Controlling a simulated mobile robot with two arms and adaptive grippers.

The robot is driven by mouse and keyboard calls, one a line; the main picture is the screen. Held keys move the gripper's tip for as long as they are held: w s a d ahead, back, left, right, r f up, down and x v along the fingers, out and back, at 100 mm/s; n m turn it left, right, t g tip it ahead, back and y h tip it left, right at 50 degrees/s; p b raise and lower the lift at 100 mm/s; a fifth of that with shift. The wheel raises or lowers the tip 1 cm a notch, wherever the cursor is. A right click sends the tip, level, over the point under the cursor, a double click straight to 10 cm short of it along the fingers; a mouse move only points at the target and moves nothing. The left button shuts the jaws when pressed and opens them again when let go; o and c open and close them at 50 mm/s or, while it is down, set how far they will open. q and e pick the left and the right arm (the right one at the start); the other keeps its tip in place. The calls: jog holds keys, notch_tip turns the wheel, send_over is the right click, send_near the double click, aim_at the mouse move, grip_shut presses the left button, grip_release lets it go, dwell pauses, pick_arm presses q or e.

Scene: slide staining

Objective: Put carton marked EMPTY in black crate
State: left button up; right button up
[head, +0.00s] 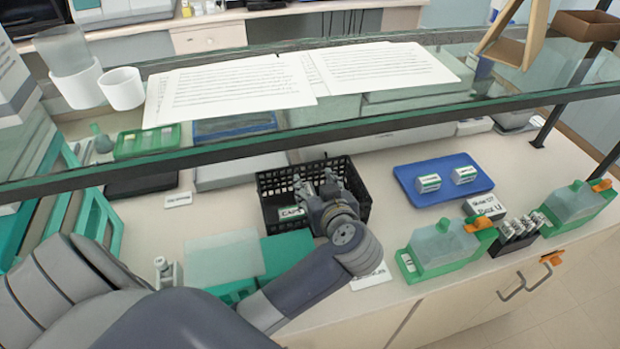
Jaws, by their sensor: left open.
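The black crate (357,197) stands on the bench at the middle of the head view. My left gripper (318,186) is open and over the crate, hiding part of its inside. A small white and green carton (290,212) lies inside the crate at its left front; its lettering is only partly visible. Two similar small cartons, a left one (428,183) and a right one (465,175), stand on the blue tray (405,172) to the right. Their lettering is too small to read, so I cannot tell which carton is marked EMPTY. My right gripper is not in view.
A glass shelf with printed sheets (230,88) spans above the bench. A white box (485,206), a slide rack (517,235) and two green-based containers (440,247) (575,204) stand at the right. A teal box (287,252) lies in front of the crate.

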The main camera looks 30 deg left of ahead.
pick_arm(q)
jog(key=shift+v, duration=2.75)
